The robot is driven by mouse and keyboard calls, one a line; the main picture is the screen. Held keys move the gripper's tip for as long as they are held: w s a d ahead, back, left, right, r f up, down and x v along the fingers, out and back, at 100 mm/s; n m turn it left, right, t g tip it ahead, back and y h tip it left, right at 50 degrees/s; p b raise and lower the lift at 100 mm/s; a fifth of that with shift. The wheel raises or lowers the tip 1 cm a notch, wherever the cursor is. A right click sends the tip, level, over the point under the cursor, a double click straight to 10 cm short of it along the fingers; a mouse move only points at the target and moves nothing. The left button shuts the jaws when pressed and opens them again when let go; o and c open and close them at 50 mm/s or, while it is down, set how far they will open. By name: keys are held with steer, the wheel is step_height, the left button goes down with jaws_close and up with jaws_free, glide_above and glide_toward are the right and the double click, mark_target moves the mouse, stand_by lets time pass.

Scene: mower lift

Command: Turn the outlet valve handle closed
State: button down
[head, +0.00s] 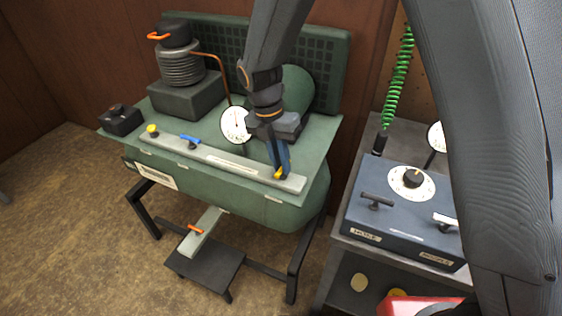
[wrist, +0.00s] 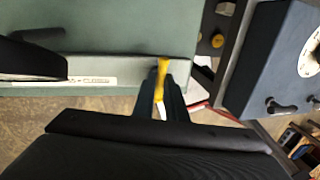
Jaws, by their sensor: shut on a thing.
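A yellow valve handle (head: 279,174) sits at the right end of the pale manifold bar (head: 222,165) on the green compressor's front top. My gripper (head: 281,165) reaches down from above and is shut on this handle. In the wrist view the yellow handle (wrist: 161,80) stands between the two dark fingers (wrist: 160,96) and lies across the bar's length. The fingers hide part of it. A label (wrist: 90,82) on the bar beside it seems to end in "CLOSED".
A blue control box (head: 405,215) sits on a cart at right, across a gap.

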steer(key=m+p, duration=0.1)
steer(key=m, duration=0.3)
steer(key=shift+w+r+m+g, duration=0.1)
steer(key=shift+m+g, duration=0.3)
steer(key=m+y+p, duration=0.1)
steer(key=m, duration=0.3)
steer(key=shift+d, duration=0.15)
steer(key=m+y, duration=0.1)
steer(key=m, duration=0.3)
steer(key=shift+w+d+m+g, duration=0.1)
steer(key=shift+m+g, duration=0.2)
steer(key=shift+m, duration=0.1)
steer(key=shift+m+y, duration=0.3)
steer(key=shift+m, duration=1.6)
steer(key=c, duration=1.8)
jaws_free()
steer(key=shift+w+d+r+b, duration=0.1)
steer(key=shift+w+r+b, duration=0.15)
steer(key=shift+r, duration=1)
steer(key=shift+w+d+r+b, duration=0.2)
steer(key=shift+r+b, duration=0.1)
steer(key=shift+r, duration=0.95)
steer(key=shift+w+d+r+b, duration=0.1)
steer(key=shift+w+r+b, duration=0.15)
steer(key=shift+r, duration=1)
